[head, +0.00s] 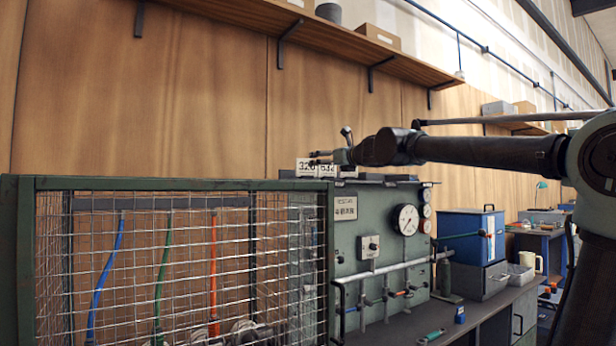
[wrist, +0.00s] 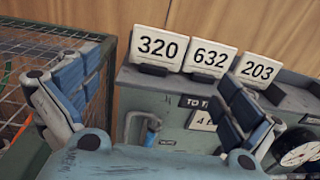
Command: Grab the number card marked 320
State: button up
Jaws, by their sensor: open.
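The white number card marked 320 (wrist: 158,46) stands in a dark holder on top of the green-grey panel cabinet, at the left of a row. The head view also shows the 320 card (head: 306,168), partly covered by my gripper. Beside it stand the cards 632 (wrist: 209,54) and 203 (wrist: 257,70). My gripper (wrist: 150,108) is open, with blue-padded fingers spread wide and nothing between them. In the wrist view the 320 card appears between and beyond the fingertips, apart from both. In the head view my gripper (head: 325,157) is at the cards' height.
A wire mesh cage (head: 180,265) with a green frame stands left of the panel cabinet (head: 375,240). Gauges (head: 405,219) and pipes are on the cabinet's front. A wooden wall (head: 140,90) rises behind the cards, with a shelf (head: 330,35) above.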

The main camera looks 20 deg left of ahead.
send_near(307, 167)
jog(key=w+a+r, duration=0.1)
jog(key=w+a, duration=0.2)
jog(key=shift+w+a+f, duration=0.3)
jog(key=shift+w+a, duration=0.2)
jog(key=shift+w, duration=0.05)
jog(key=shift+w+a+f, duration=0.3)
jog(key=shift+w+a, duration=0.2)
jog(key=shift+w, duration=0.1)
jog(key=shift+x, duration=0.85)
jog(key=c, duration=1)
